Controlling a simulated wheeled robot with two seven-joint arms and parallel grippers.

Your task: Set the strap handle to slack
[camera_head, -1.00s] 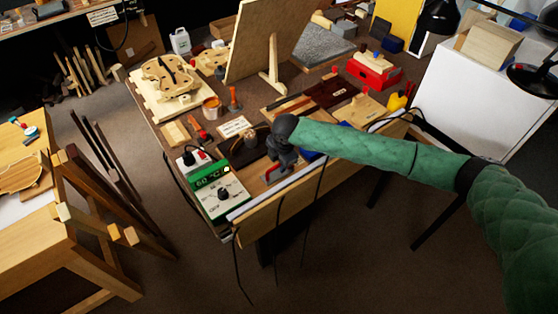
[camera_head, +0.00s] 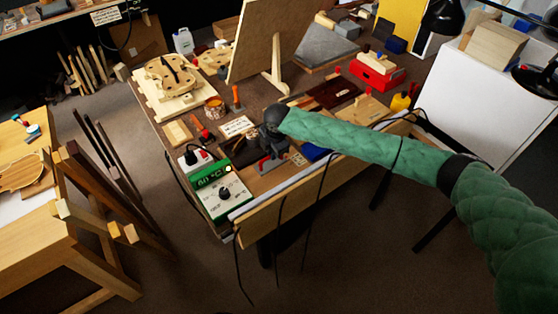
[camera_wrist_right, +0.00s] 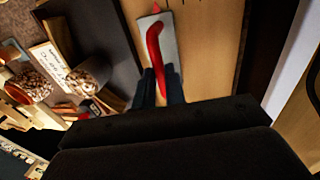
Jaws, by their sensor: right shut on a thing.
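The strap handle (camera_wrist_right: 155,45) is a red curved lever over a grey metal plate on a pale wooden board in the right wrist view. My right gripper (camera_wrist_right: 160,88) has its two dark fingers close on either side of the lever's near end and is shut on it. In the head view my right gripper (camera_head: 268,158) reaches down to the front of the bench, with a bit of red showing at its tips. The gripper and wrist hide most of the handle there. My left gripper is in neither view.
A green and white control box (camera_head: 222,195) with a dial stands just left of my right gripper. A white label card (camera_head: 237,126) lies behind it. Thin black cables hang over the bench's front edge. Wooden boards and a red box (camera_head: 377,72) lie farther right.

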